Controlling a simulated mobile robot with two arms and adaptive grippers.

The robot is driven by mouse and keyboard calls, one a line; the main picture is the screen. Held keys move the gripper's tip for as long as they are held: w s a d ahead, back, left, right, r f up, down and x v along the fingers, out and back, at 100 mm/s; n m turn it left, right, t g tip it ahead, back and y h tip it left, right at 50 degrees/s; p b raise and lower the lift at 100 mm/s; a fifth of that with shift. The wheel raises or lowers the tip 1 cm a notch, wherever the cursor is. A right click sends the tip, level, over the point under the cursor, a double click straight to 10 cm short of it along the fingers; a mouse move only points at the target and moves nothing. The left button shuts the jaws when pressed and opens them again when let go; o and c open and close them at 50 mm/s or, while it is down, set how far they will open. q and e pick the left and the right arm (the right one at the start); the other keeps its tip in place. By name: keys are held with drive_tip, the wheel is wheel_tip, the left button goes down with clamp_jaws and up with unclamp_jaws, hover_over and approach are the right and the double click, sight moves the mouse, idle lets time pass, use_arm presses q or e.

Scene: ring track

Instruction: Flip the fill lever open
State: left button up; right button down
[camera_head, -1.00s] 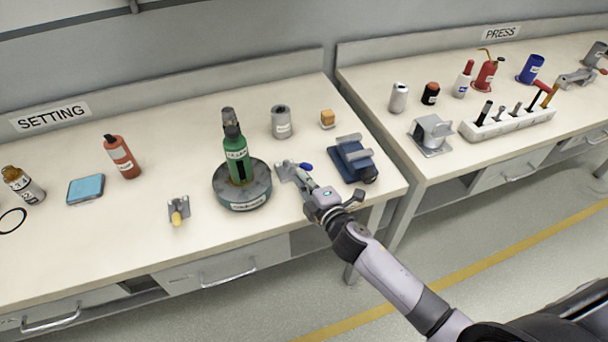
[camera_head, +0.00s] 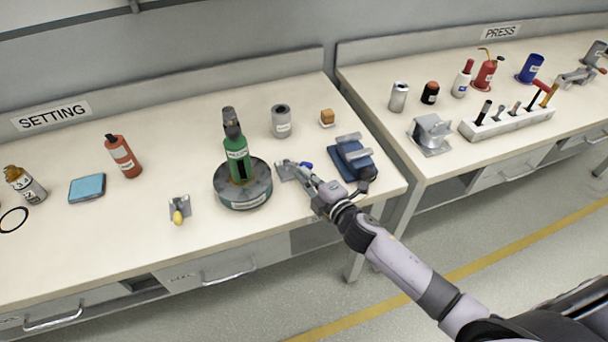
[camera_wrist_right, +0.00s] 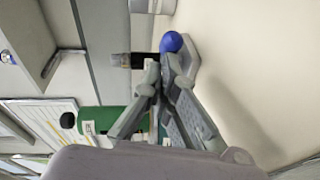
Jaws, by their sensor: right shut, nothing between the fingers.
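A small lever with a blue knob (camera_head: 307,166) sits on a grey base plate (camera_head: 284,170) near the front right of the SETTING bench. Its knob also shows in the right wrist view (camera_wrist_right: 171,42). My right gripper (camera_head: 301,174) is shut and empty, with its fingertips right by the knob. In the wrist view the fingertips (camera_wrist_right: 160,72) lie just below the knob; whether they touch it I cannot tell. The gripper hides part of the lever. A second lever with a yellow knob (camera_head: 178,217) stands further left. My left gripper is not in view.
A blue clamp-like device (camera_head: 352,158) is close on the right.

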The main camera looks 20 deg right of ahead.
sight(307, 164)
drive_tip(key=shift+d, duration=0.15)
drive_tip(key=shift+w+d+n+g+y+p, duration=0.3)
drive_tip(key=shift+d+n+y, duration=0.15)
drive_tip(key=shift+n+y, duration=0.45)
drive_tip(key=shift+w+d+n+g+y, duration=0.2)
drive_tip(key=shift+d+n+g+y, duration=0.15)
drive_tip(key=shift+y, duration=0.25)
drive_tip(key=shift+w+d+n+g+y, duration=0.25)
drive_tip(key=shift+n+y, duration=0.1)
drive_tip(key=shift+y, duration=0.25)
drive_tip(key=shift+w+d, duration=0.15)
drive_tip(key=shift+w, duration=0.05)
